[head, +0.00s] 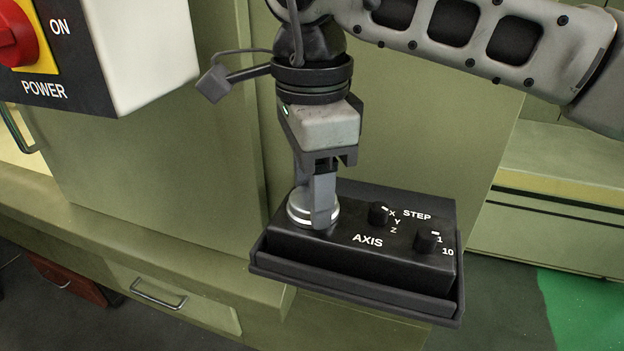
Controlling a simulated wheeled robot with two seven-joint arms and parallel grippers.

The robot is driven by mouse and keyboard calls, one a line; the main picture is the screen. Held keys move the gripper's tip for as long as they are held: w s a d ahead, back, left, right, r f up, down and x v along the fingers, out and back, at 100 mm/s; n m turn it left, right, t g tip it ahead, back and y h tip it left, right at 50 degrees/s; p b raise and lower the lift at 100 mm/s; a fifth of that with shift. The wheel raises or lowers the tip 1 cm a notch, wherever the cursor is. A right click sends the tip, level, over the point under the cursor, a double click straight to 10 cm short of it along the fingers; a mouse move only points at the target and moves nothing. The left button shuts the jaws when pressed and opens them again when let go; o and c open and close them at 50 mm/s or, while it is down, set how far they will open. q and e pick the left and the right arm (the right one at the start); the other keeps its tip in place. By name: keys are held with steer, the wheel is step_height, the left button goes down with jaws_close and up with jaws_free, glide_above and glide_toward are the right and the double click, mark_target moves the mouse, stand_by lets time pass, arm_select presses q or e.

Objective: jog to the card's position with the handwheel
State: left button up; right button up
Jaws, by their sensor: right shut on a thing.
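A black pendant box (365,258) with white AXIS and STEP lettering sits in a dark holder (350,291) at the middle right. Its silver handwheel (299,211) is at the box's left end. My right gripper (322,215) points down over it and is shut on the handwheel, covering part of it. The axis knob (378,213) stands beside the letters X, Y, Z, with its white mark towards X. The step knob (426,239) has its white mark near the 1. The card is not in view. My left gripper is not in view.
A white and black power box (130,50) with a red switch (14,36) juts out at the upper left. Green cabinet panels (170,165) stand behind. A drawer with a metal handle (158,297) is at the lower left. My right arm crosses the upper right.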

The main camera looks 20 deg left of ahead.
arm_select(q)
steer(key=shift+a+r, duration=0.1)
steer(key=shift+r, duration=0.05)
arm_select(e)
steer(key=n, duration=0.5)
steer(key=shift+n, duration=0.3)
stand_by(0.3)
steer(key=o, duration=1)
arm_select(q)
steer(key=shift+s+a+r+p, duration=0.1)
steer(key=shift+p, duration=0.7)
arm_select(e)
step_height(320, 180, up, 16)
